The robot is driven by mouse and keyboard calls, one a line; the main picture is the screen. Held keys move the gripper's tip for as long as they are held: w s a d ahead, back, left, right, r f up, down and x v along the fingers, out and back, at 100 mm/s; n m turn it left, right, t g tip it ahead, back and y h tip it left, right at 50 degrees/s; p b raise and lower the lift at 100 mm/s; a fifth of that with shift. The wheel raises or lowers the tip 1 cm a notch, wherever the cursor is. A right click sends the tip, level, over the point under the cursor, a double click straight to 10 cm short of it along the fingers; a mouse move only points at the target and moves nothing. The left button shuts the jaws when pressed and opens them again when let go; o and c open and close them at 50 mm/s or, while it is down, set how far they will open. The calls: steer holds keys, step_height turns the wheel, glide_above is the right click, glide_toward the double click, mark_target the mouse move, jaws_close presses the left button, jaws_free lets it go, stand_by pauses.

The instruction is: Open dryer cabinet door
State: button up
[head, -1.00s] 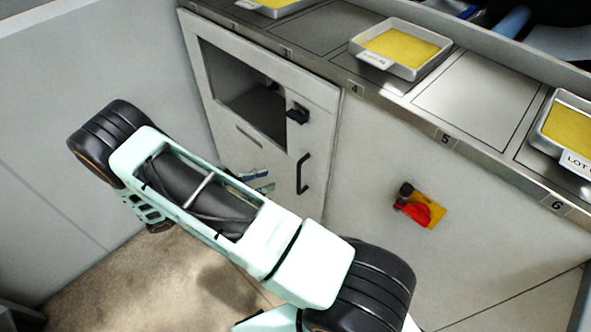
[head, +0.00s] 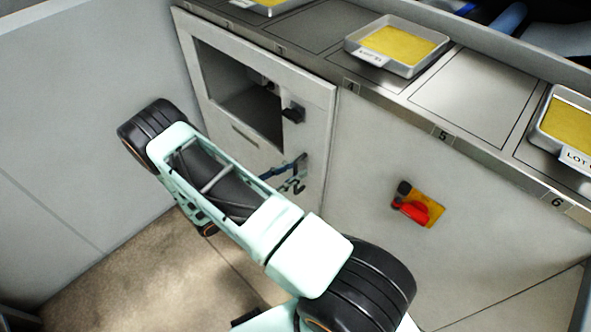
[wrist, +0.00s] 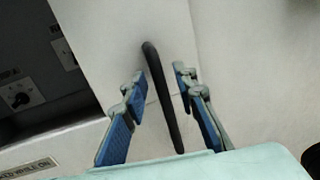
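My gripper (wrist: 157,85) is open, with blue-padded fingers on either side of the handle and a visible gap on each side. In the head view my gripper (head: 290,172) is at the door's lower right.
A red rotary switch on a yellow plate (head: 416,207) sits on the panel right of the door. Above runs a counter (head: 474,92) with trays of yellow material (head: 398,48). A grey wall (head: 80,130) stands to the left. Some floor (head: 130,270) is clear.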

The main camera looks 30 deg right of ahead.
steer(key=shift+d, duration=0.35)
steer(key=shift+c, duration=0.7)
jaws_close()
